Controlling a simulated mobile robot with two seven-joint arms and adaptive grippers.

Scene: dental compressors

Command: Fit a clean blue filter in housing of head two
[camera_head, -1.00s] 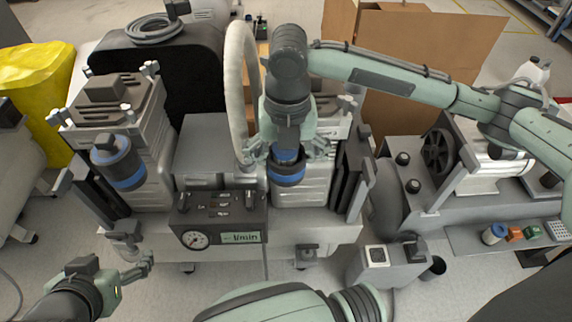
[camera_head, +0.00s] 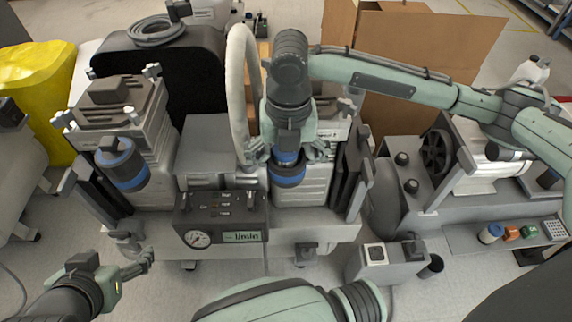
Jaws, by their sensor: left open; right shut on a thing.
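My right gripper (camera_head: 289,150) points down over the filter housing (camera_head: 288,181) of the right-hand pump head, a dark cup with a blue band. It is shut on a blue part, seemingly the filter (camera_head: 286,157), at the mouth of this housing. The fingers partly hide this part, and I cannot tell how deep it sits. The left-hand head carries a similar dark housing with a blue band (camera_head: 123,165). My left gripper (camera_head: 146,262) is open and empty at the lower left, in front of the compressor and apart from it.
A gauge panel (camera_head: 222,218) sits between the heads. A pale hose (camera_head: 240,95) rises left of my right gripper. A cardboard box (camera_head: 430,50) stands behind.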

